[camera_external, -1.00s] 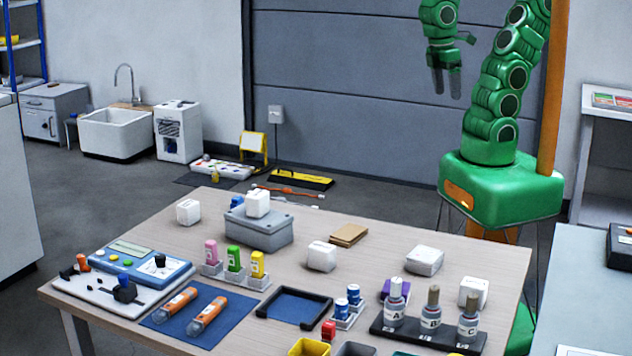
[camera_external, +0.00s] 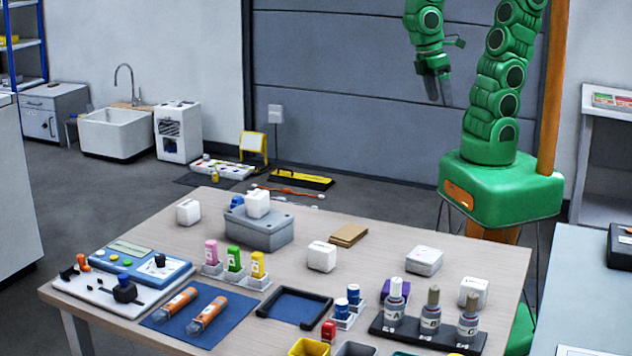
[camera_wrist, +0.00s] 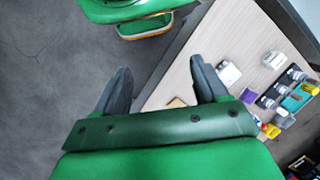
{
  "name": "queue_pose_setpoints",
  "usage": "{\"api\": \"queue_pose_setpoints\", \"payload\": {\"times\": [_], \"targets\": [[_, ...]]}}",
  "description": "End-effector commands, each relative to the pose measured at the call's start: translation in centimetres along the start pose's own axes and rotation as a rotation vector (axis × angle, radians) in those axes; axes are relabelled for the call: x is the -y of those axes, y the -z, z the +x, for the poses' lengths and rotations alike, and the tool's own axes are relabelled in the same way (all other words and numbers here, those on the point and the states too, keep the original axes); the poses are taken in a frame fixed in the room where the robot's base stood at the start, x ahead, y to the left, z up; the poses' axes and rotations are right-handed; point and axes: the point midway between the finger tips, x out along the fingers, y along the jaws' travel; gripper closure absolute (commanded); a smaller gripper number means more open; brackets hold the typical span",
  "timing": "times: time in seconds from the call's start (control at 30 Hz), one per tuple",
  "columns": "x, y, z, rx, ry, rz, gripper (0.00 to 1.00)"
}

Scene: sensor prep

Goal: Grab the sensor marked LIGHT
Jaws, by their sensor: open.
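Several small white block-like sensors are on the wooden table. One is at the back left (camera_external: 188,212), one on top of the grey box (camera_external: 257,204), one in the middle (camera_external: 321,256), one at the right (camera_external: 424,260) and one at the right edge (camera_external: 473,292). Their markings are too small to read, so I cannot tell which is LIGHT. My gripper (camera_external: 439,98) is open and empty, high up beyond the table's far right side. In the wrist view its fingers (camera_wrist: 161,68) are spread apart, with white blocks (camera_wrist: 228,73) beyond the right finger.
The grey box (camera_external: 262,232) stands at the table's back. Bottles in a black rack (camera_external: 385,330), coloured vials, a black-framed tray (camera_external: 293,307), and a blue mat (camera_external: 165,317) with orange tubes crowd the front. A brown pad (camera_external: 349,235) lies at the back.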

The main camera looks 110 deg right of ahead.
Motion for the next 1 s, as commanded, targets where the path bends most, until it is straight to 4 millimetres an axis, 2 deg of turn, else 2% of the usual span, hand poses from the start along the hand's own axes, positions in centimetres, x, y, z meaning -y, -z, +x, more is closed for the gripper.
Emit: {"api": "queue_pose_setpoints", "payload": {"times": [0.47,1.0], "targets": [[7.6,5.5,1.5,0.148,0.150,0.039,0.28],[16.2,11.0,4.8,0.341,0.291,0.140,0.28]]}}
